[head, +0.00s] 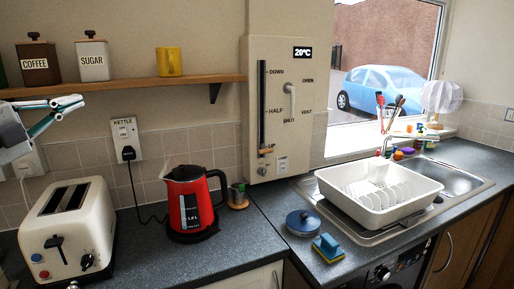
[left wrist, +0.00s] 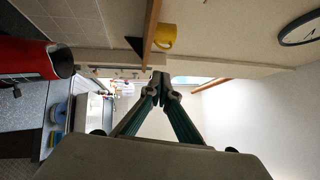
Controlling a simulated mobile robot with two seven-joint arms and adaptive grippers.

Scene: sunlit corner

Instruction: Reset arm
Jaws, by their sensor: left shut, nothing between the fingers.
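My left gripper (head: 66,104) is at the left edge of the head view, in front of the wall just below the wooden shelf and above the toaster. It is shut and empty, and touches nothing that I can see. In the left wrist view its two fingers (left wrist: 160,84) meet at their tips.
The shelf (head: 130,84) holds coffee and sugar canisters and a yellow mug (head: 169,62). Below are a cream toaster (head: 68,230), a red kettle (head: 190,203) and a white dish rack (head: 378,205) by the sink. Some counter between toaster and kettle is clear.

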